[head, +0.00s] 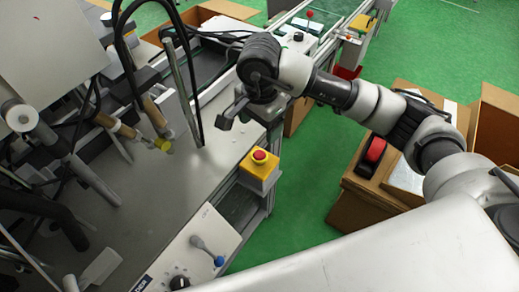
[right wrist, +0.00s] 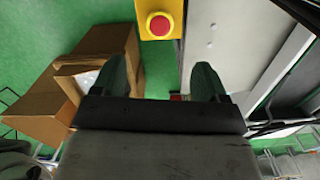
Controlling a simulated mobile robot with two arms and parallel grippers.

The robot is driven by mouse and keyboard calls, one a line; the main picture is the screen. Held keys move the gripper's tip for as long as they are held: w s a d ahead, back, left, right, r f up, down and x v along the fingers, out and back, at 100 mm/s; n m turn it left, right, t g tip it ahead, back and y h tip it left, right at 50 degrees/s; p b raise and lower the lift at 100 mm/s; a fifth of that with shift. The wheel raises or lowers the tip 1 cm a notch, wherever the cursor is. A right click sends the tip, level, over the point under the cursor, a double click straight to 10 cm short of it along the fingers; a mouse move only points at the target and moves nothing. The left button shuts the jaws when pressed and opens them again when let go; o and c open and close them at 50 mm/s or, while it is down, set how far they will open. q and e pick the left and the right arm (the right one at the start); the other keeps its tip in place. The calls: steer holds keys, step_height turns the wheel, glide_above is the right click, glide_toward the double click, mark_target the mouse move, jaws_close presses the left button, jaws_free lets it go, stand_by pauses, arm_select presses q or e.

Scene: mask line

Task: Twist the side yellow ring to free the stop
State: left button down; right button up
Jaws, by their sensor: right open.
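A red mushroom stop button (head: 259,155) sits on a yellow box (head: 259,175) at the right edge of the machine's table. A yellow rim around the button is too small to make out clearly in the head view. In the right wrist view the red button (right wrist: 160,25) and yellow housing (right wrist: 144,8) show at the top centre, beyond the fingertips. My right gripper (head: 226,116) is open and empty, above the table edge, behind and left of the button in the head view. Its two dark fingers (right wrist: 160,65) are spread wide and apart from the button. My left gripper is not visible.
A thin metal post (head: 184,95) with black cables rises left of my right gripper. Open cardboard boxes (head: 345,212) stand on the green floor at right. Open floor lies right of the button.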

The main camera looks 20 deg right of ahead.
mark_target(260, 154)
step_height(260, 154, down, 11)
steer(key=shift+r+p, duration=0.2)
steer(key=shift+p, duration=0.8)
